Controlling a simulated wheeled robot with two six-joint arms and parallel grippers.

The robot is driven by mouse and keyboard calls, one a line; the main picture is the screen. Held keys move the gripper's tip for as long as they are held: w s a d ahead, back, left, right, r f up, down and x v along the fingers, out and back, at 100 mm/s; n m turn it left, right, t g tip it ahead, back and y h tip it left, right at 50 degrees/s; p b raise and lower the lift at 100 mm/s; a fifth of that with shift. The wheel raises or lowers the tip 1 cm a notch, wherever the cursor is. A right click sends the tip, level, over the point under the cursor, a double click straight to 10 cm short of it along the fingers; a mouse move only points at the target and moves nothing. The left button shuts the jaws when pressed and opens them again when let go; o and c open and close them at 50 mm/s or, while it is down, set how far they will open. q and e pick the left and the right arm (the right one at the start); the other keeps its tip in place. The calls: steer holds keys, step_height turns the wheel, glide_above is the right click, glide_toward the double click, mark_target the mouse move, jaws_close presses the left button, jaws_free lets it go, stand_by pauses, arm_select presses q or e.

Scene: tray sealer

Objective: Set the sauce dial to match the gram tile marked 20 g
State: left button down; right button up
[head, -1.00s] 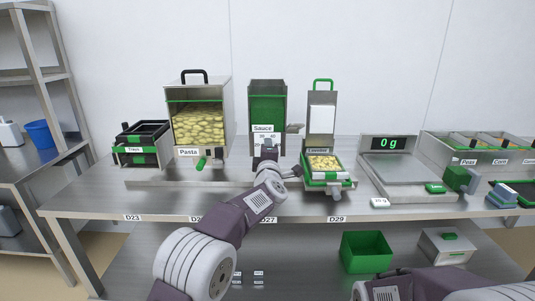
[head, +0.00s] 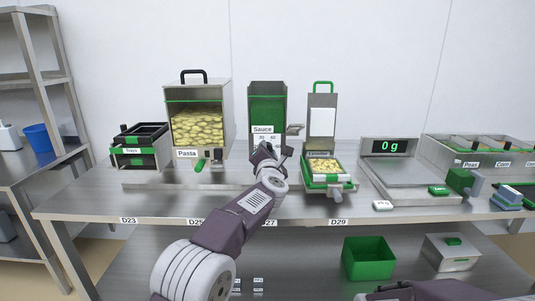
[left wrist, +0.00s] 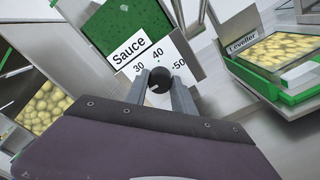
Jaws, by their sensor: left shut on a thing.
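The sauce dispenser (head: 267,103) stands at the back with a white dial plate below its green front. In the left wrist view the dial plate (left wrist: 186,68) shows 30, 40 and 50; the other marks are hidden. My left gripper (left wrist: 160,88) is shut on the round black dial knob (left wrist: 159,78). A small green mark shows just below the 40; I cannot tell clearly where the knob points. In the head view my left gripper (head: 268,151) covers the lower dial. A small white gram tile (head: 383,205) lies before the scale, its print too small to read surely.
The pasta dispenser (head: 199,92) stands left of the sauce dispenser. The leveller (head: 321,115) stands right, with a filled tray (head: 325,165) before it. The scale (head: 392,178) reads 0 g. Green bin (head: 368,258) sits below. Part of my right arm shows at bottom right.

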arm_select(q)
steer(key=shift+f+n, duration=0.15)
steer(key=shift+n, duration=0.35)
steer(key=c, duration=1.1)
jaws_free()
steer(key=shift+o, duration=0.2)
steer(key=shift+s, duration=0.1)
steer(key=s+b, duration=0.2)
steer(key=s, duration=0.7)
steer(key=shift+d, duration=0.15)
